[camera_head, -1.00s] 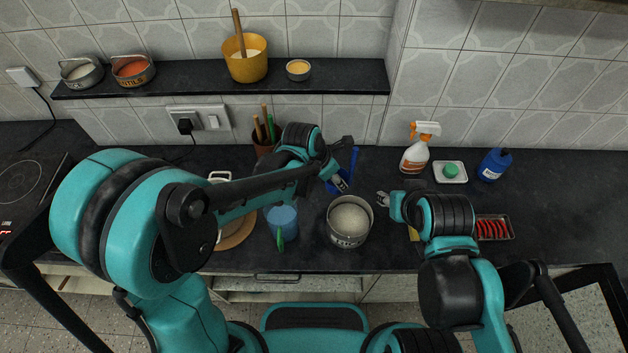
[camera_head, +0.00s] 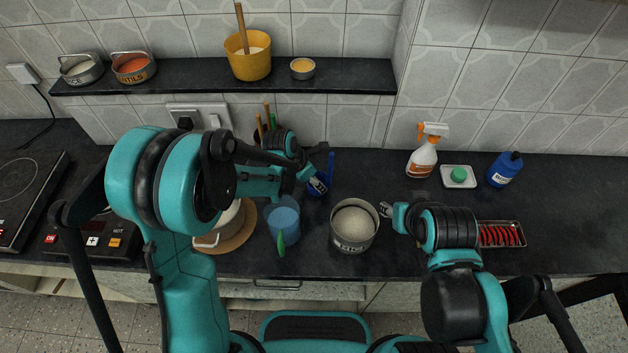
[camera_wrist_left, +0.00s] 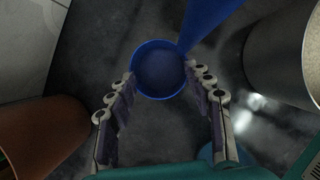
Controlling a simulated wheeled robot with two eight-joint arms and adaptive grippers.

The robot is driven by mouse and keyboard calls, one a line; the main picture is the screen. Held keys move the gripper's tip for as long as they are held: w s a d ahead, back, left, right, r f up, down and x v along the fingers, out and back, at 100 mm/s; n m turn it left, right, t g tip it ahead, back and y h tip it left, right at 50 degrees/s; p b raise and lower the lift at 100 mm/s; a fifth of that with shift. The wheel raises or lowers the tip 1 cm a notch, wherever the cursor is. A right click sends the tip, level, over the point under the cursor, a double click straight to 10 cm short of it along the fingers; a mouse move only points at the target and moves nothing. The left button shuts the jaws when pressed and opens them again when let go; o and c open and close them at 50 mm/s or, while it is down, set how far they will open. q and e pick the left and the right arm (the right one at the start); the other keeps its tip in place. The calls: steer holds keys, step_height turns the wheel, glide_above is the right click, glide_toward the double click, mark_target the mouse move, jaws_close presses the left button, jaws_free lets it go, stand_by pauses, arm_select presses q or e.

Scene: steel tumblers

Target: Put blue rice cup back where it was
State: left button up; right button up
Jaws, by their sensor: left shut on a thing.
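The blue rice cup (camera_head: 318,185), a small cup with a long flat blue handle and a pale marking, is at the back of the counter, behind and left of the steel rice pot (camera_head: 353,226). My left gripper (camera_head: 312,174) is shut on it. In the left wrist view the cup's round rim (camera_wrist_left: 158,70) sits between the fingertips, its handle running off to the upper right. The cup looks empty inside. I cannot tell whether it touches the counter. My right gripper (camera_head: 386,209) is beside the pot's right side, too small to tell its opening.
A pan on a round wooden board (camera_head: 236,240) is farther left. A brown utensil holder (camera_wrist_left: 42,135) is close to my left gripper. A spray bottle (camera_head: 425,152) and soap dish (camera_head: 459,176) stand right.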

arm_select(q)
steer(key=shift+f, duration=0.15)
steer(key=o, duration=1)
steer(key=shift+o, duration=0.2)
